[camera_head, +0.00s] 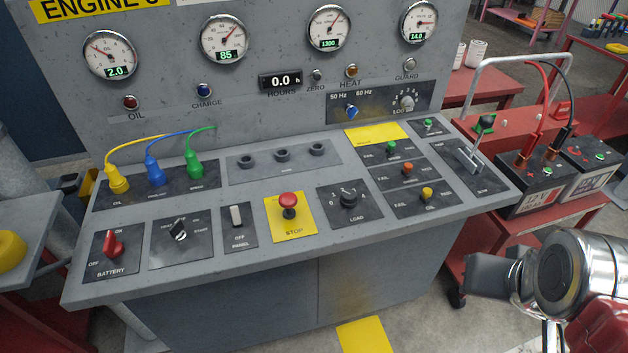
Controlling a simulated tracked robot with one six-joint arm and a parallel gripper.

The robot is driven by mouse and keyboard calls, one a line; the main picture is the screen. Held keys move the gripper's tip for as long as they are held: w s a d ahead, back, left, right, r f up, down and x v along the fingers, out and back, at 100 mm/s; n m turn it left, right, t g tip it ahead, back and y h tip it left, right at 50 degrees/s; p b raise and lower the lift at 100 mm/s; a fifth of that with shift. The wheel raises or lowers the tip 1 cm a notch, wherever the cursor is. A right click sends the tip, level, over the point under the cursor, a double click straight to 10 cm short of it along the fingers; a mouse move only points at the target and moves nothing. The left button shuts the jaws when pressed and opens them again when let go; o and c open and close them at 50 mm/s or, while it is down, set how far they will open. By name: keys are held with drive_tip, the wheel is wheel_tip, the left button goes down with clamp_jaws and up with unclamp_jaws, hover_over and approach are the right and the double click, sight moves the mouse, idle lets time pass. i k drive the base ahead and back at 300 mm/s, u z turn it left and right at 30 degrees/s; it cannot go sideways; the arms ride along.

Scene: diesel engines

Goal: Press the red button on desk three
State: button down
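The red button (288,199) is a mushroom-shaped knob standing up from a yellow plate (303,232) marked STOP, near the front middle of the grey sloped desk (300,258). The yellow sign above the desk reads ENGINE, with its number cut off by the picture's top edge. My gripper (492,275) is at the lower right, in front of the desk's right end. It is well to the right of the button and apart from it. I see it from the side and cannot tell whether its fingers are open or shut.
Around the button are a panel switch (236,216), a load knob (348,198) and a red battery switch (113,243). Several plugs with coloured cables stand at the back left. A lever (476,148) rises at the right. A red cart (490,240) with batteries stands right of the desk.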

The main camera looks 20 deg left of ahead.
sight(288, 201)
drive_tip(key=z, duration=0.95)
drive_tip(key=k, duration=0.45)
drive_tip(key=u, duration=2.4)
drive_tip(key=i, duration=0.35)
drive_tip(key=u, duration=0.15)
